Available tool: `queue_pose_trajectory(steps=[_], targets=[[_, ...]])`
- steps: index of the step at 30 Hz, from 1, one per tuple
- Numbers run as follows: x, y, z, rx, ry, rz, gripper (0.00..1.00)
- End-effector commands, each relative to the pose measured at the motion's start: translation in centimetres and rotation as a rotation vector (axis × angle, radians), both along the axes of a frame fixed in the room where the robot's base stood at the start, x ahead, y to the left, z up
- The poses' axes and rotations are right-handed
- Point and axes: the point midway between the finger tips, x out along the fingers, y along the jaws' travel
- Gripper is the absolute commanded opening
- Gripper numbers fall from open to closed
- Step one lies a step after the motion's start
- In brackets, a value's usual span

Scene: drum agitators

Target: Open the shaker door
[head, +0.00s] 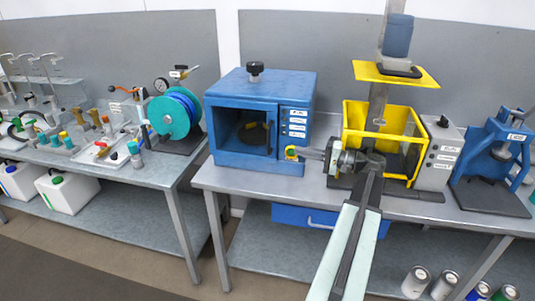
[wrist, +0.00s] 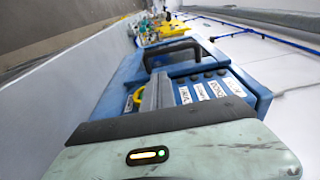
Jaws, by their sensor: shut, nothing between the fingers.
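The shaker appears to be the blue box-shaped cabinet (head: 262,84) on the middle bench, with a black knob on top. Its front has a dark window or opening (head: 232,130) with a round dark object inside; I cannot tell whether a clear door pane covers it. In the wrist view the closed fingers (wrist: 153,95) point at the blue front, and contact is unclear.
A yellow-framed machine (head: 352,117) with a grey control box (head: 438,158) stands right of the cabinet, behind my arm. A blue press (head: 490,150) is at far right. A teal reel (head: 170,115) is on the left bench. Cans (head: 416,280) stand below.

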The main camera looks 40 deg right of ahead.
Motion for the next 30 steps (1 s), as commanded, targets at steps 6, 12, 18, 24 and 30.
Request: queue_pose_trajectory(steps=[6, 12, 18, 24, 30], targets=[[0.4, 0.1, 0.2, 0.002, -0.008, 0.000, 0.00], [3.6, 1.6, 0.2, 0.002, -0.007, 0.004, 0.00], [7.1, 3.2, 0.2, 0.002, -0.006, 0.004, 0.00], [9.0, 4.0, 0.2, 0.002, -0.006, 0.003, 0.00], [9.4, 4.1, 0.1, 0.002, -0.006, 0.003, 0.00]])
